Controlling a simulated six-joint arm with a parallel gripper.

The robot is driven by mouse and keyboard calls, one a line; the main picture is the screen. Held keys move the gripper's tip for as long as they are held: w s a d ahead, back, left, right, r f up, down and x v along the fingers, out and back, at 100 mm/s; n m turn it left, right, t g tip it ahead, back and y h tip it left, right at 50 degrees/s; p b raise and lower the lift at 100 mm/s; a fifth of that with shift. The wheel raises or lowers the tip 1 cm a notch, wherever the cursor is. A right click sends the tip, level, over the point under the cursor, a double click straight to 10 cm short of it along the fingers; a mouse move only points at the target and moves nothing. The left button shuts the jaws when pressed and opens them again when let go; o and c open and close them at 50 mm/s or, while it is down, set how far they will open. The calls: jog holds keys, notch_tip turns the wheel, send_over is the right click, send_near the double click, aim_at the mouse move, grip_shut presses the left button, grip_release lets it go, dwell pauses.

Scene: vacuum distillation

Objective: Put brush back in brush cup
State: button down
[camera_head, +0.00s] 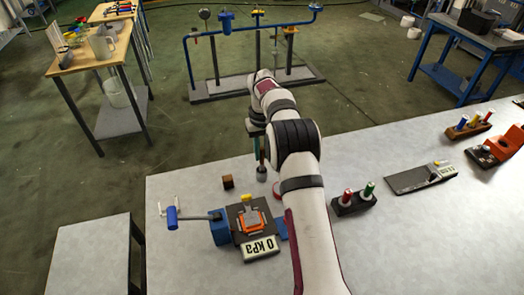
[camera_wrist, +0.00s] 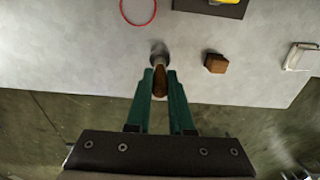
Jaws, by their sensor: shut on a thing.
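My gripper (camera_wrist: 159,82) has green fingers and is shut on the brown handle of the brush (camera_wrist: 160,81), which points down towards the table near its far edge. The gripper also shows in the head view (camera_head: 259,150), partly behind my arm. At the brush's lower end is a small dark grey round piece (camera_head: 262,174). I cannot tell if this is the brush's head or a cup around it. A red ring (camera_wrist: 137,12) lies close by on the table; my arm partly hides it in the head view. I cannot clearly identify the brush cup.
A small brown block (camera_head: 228,181) sits left of the brush. A dark holder with red and green vials (camera_head: 353,203) is right of my arm. The grey table (camera_head: 185,185) is bare at its far left.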

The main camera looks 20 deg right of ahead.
aim_at(262, 163)
jog(key=shift+f, duration=1.65)
dwell(1.6)
jog(key=shift+c, duration=0.8)
grip_release()
jog(key=shift+r, duration=3.55)
